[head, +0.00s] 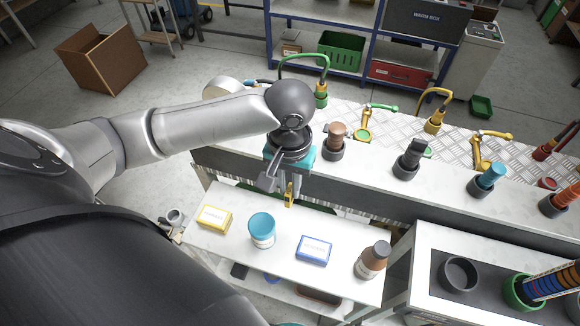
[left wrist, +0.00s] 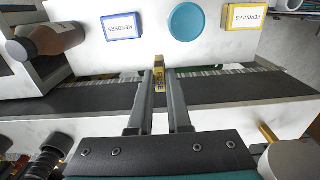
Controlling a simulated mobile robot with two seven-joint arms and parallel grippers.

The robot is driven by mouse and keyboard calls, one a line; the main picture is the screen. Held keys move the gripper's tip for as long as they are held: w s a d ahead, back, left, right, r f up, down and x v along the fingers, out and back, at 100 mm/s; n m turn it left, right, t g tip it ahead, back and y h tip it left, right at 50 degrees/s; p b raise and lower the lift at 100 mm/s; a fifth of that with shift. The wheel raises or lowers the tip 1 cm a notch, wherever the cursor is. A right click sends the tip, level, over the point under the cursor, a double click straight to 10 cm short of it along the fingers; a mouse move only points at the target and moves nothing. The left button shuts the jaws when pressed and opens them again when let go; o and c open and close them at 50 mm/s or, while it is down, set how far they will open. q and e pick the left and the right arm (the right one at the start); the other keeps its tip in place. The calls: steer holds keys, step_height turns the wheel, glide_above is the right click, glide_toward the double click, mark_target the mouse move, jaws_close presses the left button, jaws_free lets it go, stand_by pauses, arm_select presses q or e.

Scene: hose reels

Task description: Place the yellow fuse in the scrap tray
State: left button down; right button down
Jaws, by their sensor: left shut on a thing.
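The yellow fuse (head: 290,194) is a small upright-looking block in the head view. In the left wrist view the fuse (left wrist: 159,76), with dark lettering, sits between the tips of my left gripper (left wrist: 162,78). My left gripper (head: 289,190) is shut on it, above the gap between the near white table and the long bench behind it. The fuse seems clear of both surfaces. I cannot tell which thing is the scrap tray; none in view is readably labelled so. My right gripper is not in view.
The near table (head: 210,243) holds a yellow box (head: 214,217), teal-lidded tub (head: 262,230), blue-and-white box (head: 314,250) and brown bottle (head: 372,260). The bench (head: 240,162) carries several cups with tools. A white cart (head: 420,245) with a green cup (head: 518,292) stands at right.

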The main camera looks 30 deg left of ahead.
arm_select(q)
step_height(320, 180, down, 13)
steer(key=shift+r+b, duration=0.1)
steer(key=shift+b, duration=1)
steer(key=shift+f, duration=0.2)
steer(key=c, duration=0.9)
jaws_free()
steer(key=shift+o, duration=0.2)
